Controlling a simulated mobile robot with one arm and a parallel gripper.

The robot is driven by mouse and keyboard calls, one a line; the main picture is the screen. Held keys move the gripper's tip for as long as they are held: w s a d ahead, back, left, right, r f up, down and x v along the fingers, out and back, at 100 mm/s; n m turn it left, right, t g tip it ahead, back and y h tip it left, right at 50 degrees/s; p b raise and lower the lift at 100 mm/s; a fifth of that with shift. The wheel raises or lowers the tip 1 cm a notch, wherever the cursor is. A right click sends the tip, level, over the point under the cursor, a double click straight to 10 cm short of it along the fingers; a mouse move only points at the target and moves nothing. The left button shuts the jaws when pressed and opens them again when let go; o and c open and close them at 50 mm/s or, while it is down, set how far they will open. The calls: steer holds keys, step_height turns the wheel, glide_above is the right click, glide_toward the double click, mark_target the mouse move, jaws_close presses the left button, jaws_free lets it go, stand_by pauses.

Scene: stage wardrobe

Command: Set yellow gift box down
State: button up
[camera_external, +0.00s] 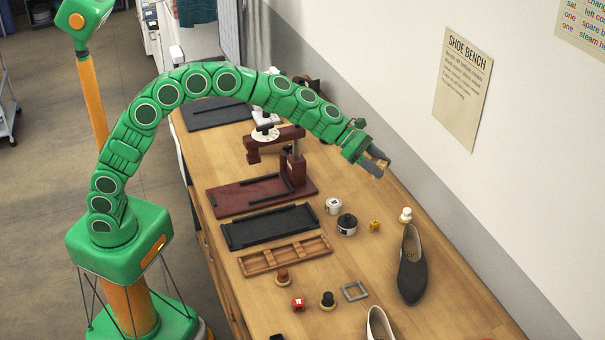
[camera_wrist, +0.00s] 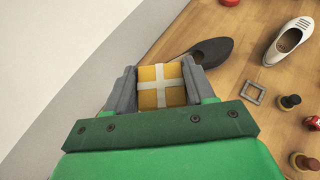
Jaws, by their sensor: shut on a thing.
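The yellow gift box (camera_wrist: 151,98), with a white ribbon crossed over it, sits between the two grey fingers of my gripper (camera_wrist: 167,78) in the wrist view. The fingers are shut on its sides. In the external view my gripper (camera_external: 378,166) is held out above the far right part of the bench, near the wall. The box is small and mostly covered by the fingers there. The wooden bench top (camera_external: 440,290) is below, with a gap between it and the gripper.
A small yellow block (camera_external: 375,226), a black-and-white pot (camera_external: 347,224), a white pot (camera_external: 333,206) and a white knob-like piece (camera_external: 405,215) stand below. A dark shoe (camera_external: 411,268) lies nearer the front. A maroon press (camera_external: 290,175), black tray (camera_external: 270,228) and wooden tray (camera_external: 285,256) stand left.

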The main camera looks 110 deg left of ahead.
steer(key=s+d+f, duration=0.2)
steer(key=d, duration=0.6)
steer(key=s+d+f, duration=0.2)
steer(key=s+d, duration=0.1)
steer(key=d, duration=0.5)
steer(key=s+a+f+n+g+y, duration=0.25)
steer(key=s+a+n+y, duration=0.25)
steer(key=a, duration=0.6)
steer(key=s+a+f+n+g+y, duration=0.1)
steer(key=s+a+f+n+y, duration=0.35)
steer(key=a, duration=0.75)
steer(key=shift+n+y, duration=0.25)
steer(key=shift+n, duration=0.2)
steer(key=shift+w+d+f+x, duration=0.3)
steer(key=shift+d+x, duration=0.2)
steer(key=shift+x, duration=2.1)
steer(key=shift+w+d+f+x, duration=0.2)
steer(key=shift+d+f+x, duration=0.25)
steer(key=shift+x, duration=2.15)
steer(key=shift+w+d+f+x, duration=0.25)
steer(key=shift+d+x, duration=0.25)
steer(key=shift+x, duration=2.15)
steer(key=shift+f, duration=1.55)
steer(key=shift+f, duration=0.1)
